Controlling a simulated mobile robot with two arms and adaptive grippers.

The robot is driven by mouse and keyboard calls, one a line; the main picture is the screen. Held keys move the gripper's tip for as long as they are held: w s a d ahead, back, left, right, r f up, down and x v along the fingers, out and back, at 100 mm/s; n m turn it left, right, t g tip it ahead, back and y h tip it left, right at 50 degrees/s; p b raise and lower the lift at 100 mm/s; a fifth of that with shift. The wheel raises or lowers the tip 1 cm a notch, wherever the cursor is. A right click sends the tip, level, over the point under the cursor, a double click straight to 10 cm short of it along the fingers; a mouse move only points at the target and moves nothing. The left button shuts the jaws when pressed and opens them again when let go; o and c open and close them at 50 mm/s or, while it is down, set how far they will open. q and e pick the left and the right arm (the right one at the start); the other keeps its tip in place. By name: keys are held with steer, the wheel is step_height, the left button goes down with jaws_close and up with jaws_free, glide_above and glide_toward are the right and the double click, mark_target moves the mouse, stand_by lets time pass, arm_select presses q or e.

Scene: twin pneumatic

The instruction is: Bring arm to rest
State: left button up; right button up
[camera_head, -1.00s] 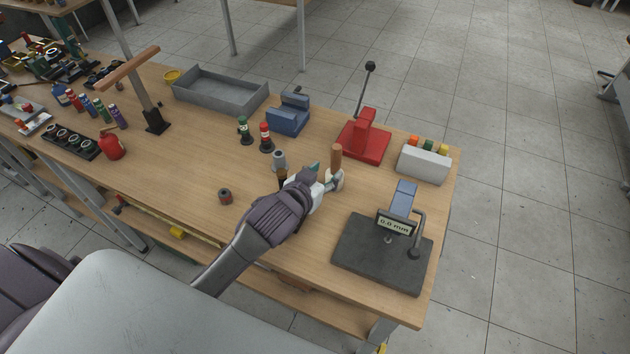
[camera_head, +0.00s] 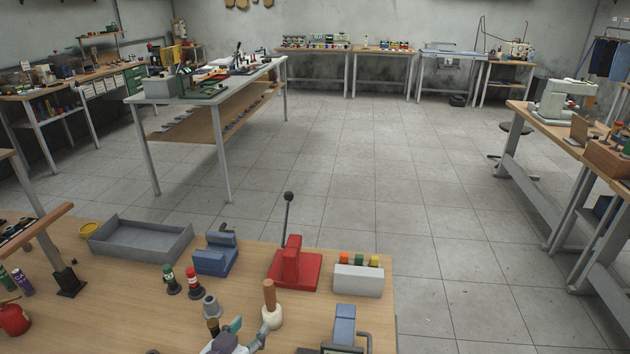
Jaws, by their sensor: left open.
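My left gripper (camera_head: 247,333) shows at the bottom edge, over the wooden bench (camera_head: 130,310). It is open, with most of its body and arm cut off by the frame. A tool with a brown wooden handle and a pale base (camera_head: 271,318) stands upright just beyond its fingers. I cannot tell whether they touch. A grey cylindrical part (camera_head: 211,306) stands to the left of the tool. My right gripper is not in view.
On the bench are a grey tray (camera_head: 140,240), a blue block fixture (camera_head: 215,256), a red lever press (camera_head: 293,268), a white holder (camera_head: 358,281) and two small bottles (camera_head: 192,283). Open tiled floor (camera_head: 370,170) lies beyond, with other workbenches farther off.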

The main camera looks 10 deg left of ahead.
arm_select(q)
steer(key=s+f+g, duration=0.1)
steer(key=s+f, duration=0.1)
steer(key=s, duration=0.1)
steer(key=s+a+f+g, duration=0.1)
steer(key=s+f+g, duration=0.1)
steer(key=s, duration=0.1)
steer(key=s+f+g+y, duration=0.1)
steer(key=s+f+g, duration=0.1)
steer(key=s, duration=0.1)
steer(key=shift+s+a, duration=0.3)
steer(key=shift+s, duration=0.05)
steer(key=s+f+g, duration=0.3)
steer(key=s+g, duration=0.2)
steer(key=s, duration=0.7)
step_height(320, 180, down, 28)
steer(key=s+r+m+g, duration=0.1)
steer(key=s, duration=0.1)
steer(key=s+a+f+g, duration=0.1)
steer(key=s+a+f, duration=0.2)
steer(key=s+f, duration=1.2)
steer(key=shift+s+a+f, duration=0.2)
steer(key=shift+s, duration=0.3)
